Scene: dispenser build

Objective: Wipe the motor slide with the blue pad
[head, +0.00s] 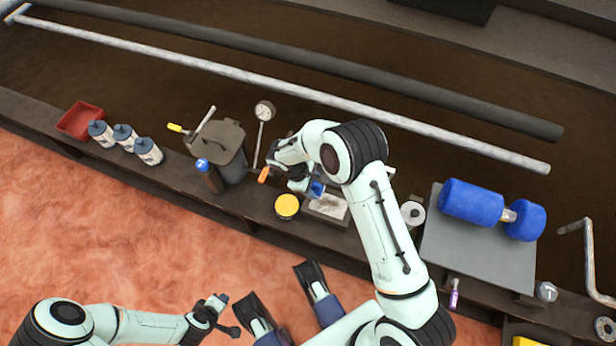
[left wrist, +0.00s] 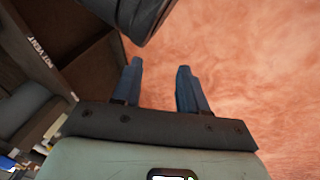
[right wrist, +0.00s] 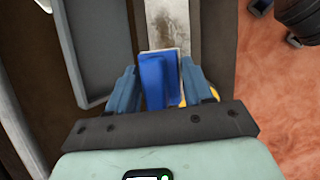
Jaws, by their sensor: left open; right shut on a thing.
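The blue pad (head: 317,189) is held in my right gripper (head: 306,186). In the right wrist view the pad (right wrist: 154,84) stands between the two fingers (right wrist: 157,82), over the near end of a pale metal slide (right wrist: 166,24) with dark smudges. I take this as the motor slide; it shows in the head view as a pale, smeared plate (head: 329,208) on the bench. The pad appears to rest on it, though contact is hard to tell. My left gripper (head: 221,302) is open and empty, low over the reddish floor; its fingers (left wrist: 158,85) show apart.
A yellow-topped tin (head: 287,206) stands left of the slide. Further left are an orange-handled tool (head: 263,175), a blue-capped bottle (head: 207,175), a dark lidded bin (head: 221,146) and a dial gauge (head: 264,111). A blue roller (head: 470,202) lies on a grey plate (head: 470,252) at right.

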